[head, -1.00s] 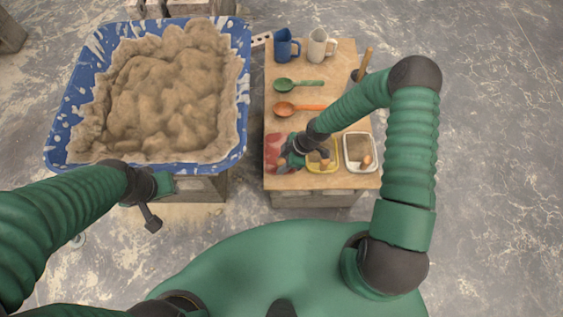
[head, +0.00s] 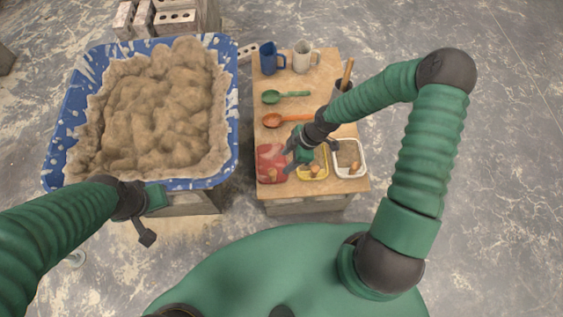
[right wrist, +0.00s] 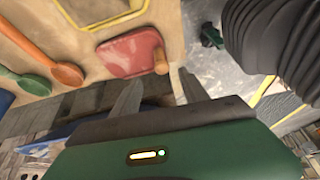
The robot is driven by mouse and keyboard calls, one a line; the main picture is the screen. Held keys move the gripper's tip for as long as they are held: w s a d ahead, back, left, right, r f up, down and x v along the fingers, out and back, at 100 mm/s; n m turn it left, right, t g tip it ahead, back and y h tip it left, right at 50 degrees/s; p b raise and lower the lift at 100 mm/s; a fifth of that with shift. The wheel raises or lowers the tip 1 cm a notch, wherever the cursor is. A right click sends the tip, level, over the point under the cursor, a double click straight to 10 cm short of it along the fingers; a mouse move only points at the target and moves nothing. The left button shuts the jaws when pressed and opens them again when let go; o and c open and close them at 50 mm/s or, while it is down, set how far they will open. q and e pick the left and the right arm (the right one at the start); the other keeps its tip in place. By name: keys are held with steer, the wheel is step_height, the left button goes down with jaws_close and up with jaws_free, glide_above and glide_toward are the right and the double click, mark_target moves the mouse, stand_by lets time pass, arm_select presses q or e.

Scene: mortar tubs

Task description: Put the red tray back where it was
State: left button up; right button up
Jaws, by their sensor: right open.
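The red tray (head: 271,163) lies flat at the front left corner of the wooden table, left of the yellow tray (head: 313,168). It also shows in the right wrist view (right wrist: 128,55), with a small tan piece at its edge. My right gripper (head: 291,162) is open and empty, above the gap between the red and yellow trays. Its two fingers show apart in the right wrist view (right wrist: 157,92), with nothing between them. My left gripper (head: 148,222) hangs by the front edge of the blue tub; its jaws are unclear.
A white tray (head: 360,172) stands right of the yellow one. Behind are an orange spoon (head: 275,120), a green spoon (head: 272,97), a blue mug (head: 268,60) and a white mug (head: 301,58). The blue tub (head: 233,110) of mortar stands left of the table (head: 325,87).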

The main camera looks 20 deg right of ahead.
steer(key=s+d+r+m+h, duration=0.1)
steer(key=s+r+m+h, duration=0.1)
steer(key=s+r+m, duration=0.2)
steer(key=s+d+r+m+t+h, duration=0.1)
steer(key=s+r+m, duration=0.3)
steer(key=r+m, duration=0.6)
step_height(320, 180, up, 5)
steer(key=shift+d+f+h, duration=0.2)
steer(key=shift+h, duration=0.6)
steer(key=shift+s+a, duration=0.1)
steer(key=shift+a, duration=0.05)
